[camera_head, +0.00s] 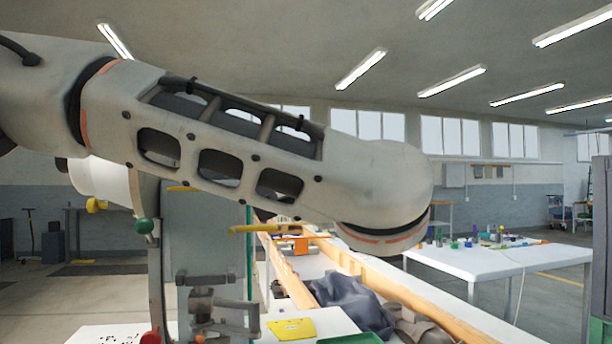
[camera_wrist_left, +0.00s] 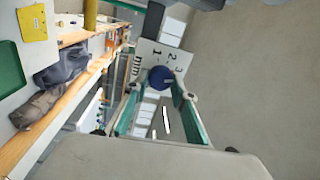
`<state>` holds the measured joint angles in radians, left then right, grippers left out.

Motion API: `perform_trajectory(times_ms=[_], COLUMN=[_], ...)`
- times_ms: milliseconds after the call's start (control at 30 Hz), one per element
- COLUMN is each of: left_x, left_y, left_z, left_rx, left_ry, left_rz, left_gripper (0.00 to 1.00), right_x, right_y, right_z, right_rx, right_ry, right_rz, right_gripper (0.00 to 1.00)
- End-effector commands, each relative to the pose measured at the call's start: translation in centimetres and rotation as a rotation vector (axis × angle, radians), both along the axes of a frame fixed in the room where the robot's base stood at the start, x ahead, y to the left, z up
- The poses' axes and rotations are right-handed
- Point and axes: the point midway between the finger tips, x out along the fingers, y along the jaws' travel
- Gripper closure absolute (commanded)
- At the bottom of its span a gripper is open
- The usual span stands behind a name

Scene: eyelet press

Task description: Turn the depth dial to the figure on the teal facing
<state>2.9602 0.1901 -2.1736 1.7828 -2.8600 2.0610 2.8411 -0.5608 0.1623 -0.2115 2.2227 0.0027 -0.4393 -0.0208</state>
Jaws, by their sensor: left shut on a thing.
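In the left wrist view a round blue dial (camera_wrist_left: 160,77) sits in front of a white plate (camera_wrist_left: 150,50) with the dark figures 1, 2 and 3 on it. My left gripper (camera_wrist_left: 160,82) has its green-padded fingers on both sides of the dial and is shut on it. I cannot make out where the dial points. In the head view my left arm crosses the picture and the gripper and dial do not show. The grey metal press (camera_head: 205,265) stands below and behind that arm. I cannot identify a teal facing with a figure. My right gripper is not in view.
A yellow card (camera_head: 292,328) lies on the white bench near a green tray (camera_head: 350,340). Dark grey cloth (camera_head: 350,303) and brownish cloth (camera_head: 418,328) lie between wooden rails. A white table (camera_head: 500,262) with several small items stands at the back right.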

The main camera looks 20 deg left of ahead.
Motion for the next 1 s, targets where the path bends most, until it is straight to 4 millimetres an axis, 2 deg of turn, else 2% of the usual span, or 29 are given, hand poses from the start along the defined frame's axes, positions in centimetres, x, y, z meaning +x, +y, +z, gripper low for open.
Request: perform_trajectory(times_ms=[667, 700, 767, 1000], left_x=[0.03, 0.03, 0.03, 0.02], left_y=[-0.03, -0.03, -0.03, -0.03], left_z=[-0.11, -0.11, -0.11, -0.05], left_rx=[-0.055, -0.055, -0.055, -0.054], left_ry=[-0.036, -0.036, -0.036, -0.037], left_rz=[0.000, 0.000, 0.000, 0.000], left_gripper=[0.96, 0.72, 0.58, 0.58], right_x=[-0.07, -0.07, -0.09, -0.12], right_y=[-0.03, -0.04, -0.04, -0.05], right_z=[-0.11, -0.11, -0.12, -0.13], right_rx=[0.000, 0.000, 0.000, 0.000], right_ry=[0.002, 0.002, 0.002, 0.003], right_rz=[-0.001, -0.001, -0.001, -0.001], right_gripper=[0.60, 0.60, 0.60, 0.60])
